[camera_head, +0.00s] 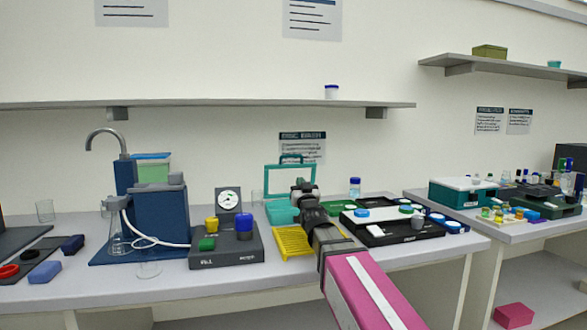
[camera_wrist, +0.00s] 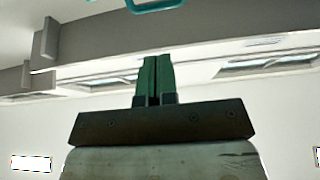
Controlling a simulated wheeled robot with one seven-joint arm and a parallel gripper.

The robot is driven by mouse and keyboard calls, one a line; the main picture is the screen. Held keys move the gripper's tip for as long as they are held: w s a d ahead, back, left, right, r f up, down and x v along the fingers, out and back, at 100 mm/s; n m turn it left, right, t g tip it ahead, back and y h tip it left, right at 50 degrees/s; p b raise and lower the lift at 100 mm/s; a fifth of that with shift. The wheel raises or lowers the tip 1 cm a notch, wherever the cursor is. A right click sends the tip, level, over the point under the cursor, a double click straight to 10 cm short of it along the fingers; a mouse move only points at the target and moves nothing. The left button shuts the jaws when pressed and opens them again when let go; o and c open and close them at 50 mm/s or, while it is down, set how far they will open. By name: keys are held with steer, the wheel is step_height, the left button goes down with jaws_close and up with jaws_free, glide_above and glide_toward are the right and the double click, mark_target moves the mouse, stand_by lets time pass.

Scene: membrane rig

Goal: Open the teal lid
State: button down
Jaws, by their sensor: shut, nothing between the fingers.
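The teal lid (camera_head: 284,166) is a teal frame around a clear panel, with a handle on its top edge. In the head view it stands about upright behind the teal box base (camera_head: 281,213), so it looks raised. My gripper (camera_head: 299,183) is in front of the lid's lower right part and hides some of it and of the base. In the wrist view the gripper's green fingers (camera_wrist: 154,62) are together and empty, pointing up. A teal bar, probably the lid's handle (camera_wrist: 152,6), shows at the top edge, apart from the fingers.
A yellow rack (camera_head: 291,243) lies in front of the box. A dark device with knobs (camera_head: 226,251) stands to the left. A black tray (camera_head: 405,232) and a blue-capped bottle (camera_head: 355,187) are to the right. A wall shelf (camera_head: 210,104) runs above.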

mark_target(291, 157)
steer(key=x, duration=1.3)
steer(key=shift+w+a+r, duration=0.1)
steer(key=shift+w+r, duration=0.15)
steer(key=shift+w, duration=0.05)
steer(key=x, duration=0.3)
steer(key=shift+w+a, duration=0.15)
steer(key=shift+w, duration=0.25)
steer(key=shift+s, duration=0.1)
steer(key=shift+s+f, duration=0.1)
steer(key=shift+s, duration=0.05)
